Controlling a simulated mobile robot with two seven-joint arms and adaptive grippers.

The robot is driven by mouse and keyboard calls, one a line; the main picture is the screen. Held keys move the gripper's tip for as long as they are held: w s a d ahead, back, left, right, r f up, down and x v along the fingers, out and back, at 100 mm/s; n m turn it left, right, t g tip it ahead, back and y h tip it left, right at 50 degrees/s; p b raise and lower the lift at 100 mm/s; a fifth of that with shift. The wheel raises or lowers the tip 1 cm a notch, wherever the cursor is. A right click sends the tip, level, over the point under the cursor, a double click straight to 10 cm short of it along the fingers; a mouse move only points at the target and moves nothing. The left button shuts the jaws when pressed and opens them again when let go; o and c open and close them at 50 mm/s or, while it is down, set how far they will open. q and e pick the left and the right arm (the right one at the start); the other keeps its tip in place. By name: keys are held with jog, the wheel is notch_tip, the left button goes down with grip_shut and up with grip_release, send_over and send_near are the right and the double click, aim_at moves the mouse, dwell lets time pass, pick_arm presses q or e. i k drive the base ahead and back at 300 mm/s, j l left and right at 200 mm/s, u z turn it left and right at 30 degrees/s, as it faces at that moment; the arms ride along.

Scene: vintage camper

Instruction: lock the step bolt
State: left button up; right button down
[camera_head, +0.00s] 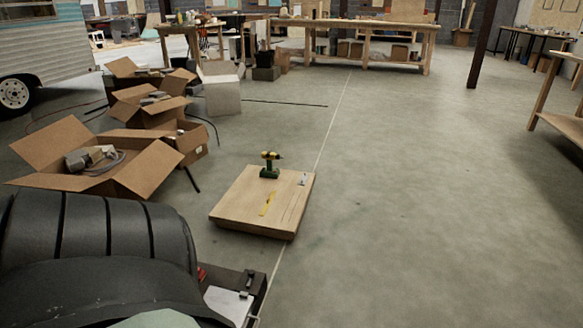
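The white and teal camper (45,45) shows only in part at the upper left, with one wheel (15,93) on the floor. No step shows along its visible side. Neither of my grippers is in view.
Open cardboard boxes (140,178) stand in a row on the left. A low wooden platform (240,205) holds a drill (270,165) and a yellow tool (267,204). A black ribbed object (95,240) fills the lower left. Workbenches (365,30) stand behind. The right floor is clear.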

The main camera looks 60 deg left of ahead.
aim_at(250, 272)
jog(key=i+l+u, duration=0.1)
jog(key=i+u, duration=0.2)
jog(key=i+l+u, duration=0.3)
jog(key=i, duration=0.2)
jog(key=i+l+u, duration=0.3)
jog(key=i+u, duration=0.3)
jog(key=u, duration=0.2)
jog(key=i+u, duration=0.3)
jog(key=u, duration=0.2)
jog(key=i+l+u, duration=0.2)
jog(key=u, duration=0.3)
jog(key=i+l+u, duration=0.15)
jog(key=u, duration=0.3)
jog(key=i+l+u, duration=0.25)
jog(key=u, duration=0.25)
jog(key=i+l+u, duration=0.15)
jog(key=l+u, duration=0.3)
jog(key=i+l+u, duration=0.15)
jog(key=u, duration=0.25)
jog(key=i+l+u, duration=0.1)
jog(key=l+u, duration=0.25)
jog(key=i+l+u, duration=0.1)
jog(key=l+u, duration=0.3)
